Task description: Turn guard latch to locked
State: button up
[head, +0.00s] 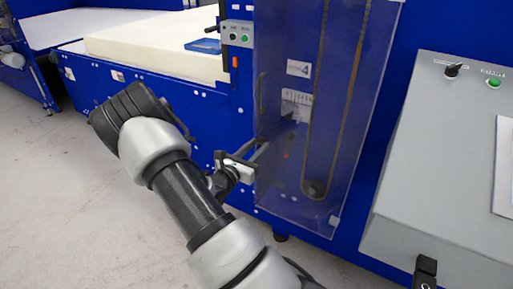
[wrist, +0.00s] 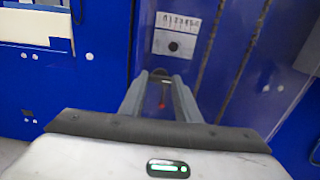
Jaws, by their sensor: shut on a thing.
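The clear guard (head: 300,185) is a tinted panel over a belt and pulley on the blue machine, and it looks closed. My gripper (head: 262,152) reaches the guard's lower left edge. In the wrist view my gripper (wrist: 162,80) has its two fingers converging on a small dark part, which I take to be the guard latch (wrist: 158,73). The fingers are shut on it and hide most of it. I cannot tell which way the latch is turned. A small red mark (wrist: 163,105) shows between the fingers.
A dark handle (head: 261,95) runs down the guard's left edge above my gripper. A scale plate (head: 296,105) sits behind the guard. A grey control console (head: 440,150) stands at right. A foam block (head: 150,50) lies at back left. The floor at left is clear.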

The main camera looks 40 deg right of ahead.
jog(key=n+p, duration=0.3)
jog(key=shift+r+n+p, duration=0.2)
jog(key=shift+n+p, duration=0.2)
jog(key=n+p, duration=0.3)
jog(key=n, duration=0.1)
jog(key=shift+n, duration=0.3)
jog(key=n+p, duration=0.3)
jog(key=n, duration=0.1)
jog(key=shift+f, duration=0.1)
jog(key=shift+f+n+p, duration=0.1)
jog(key=shift+n+p, duration=0.65)
jog(key=shift+n, duration=1.95)
jog(key=o, duration=1)
jog(key=shift+o, duration=0.2)
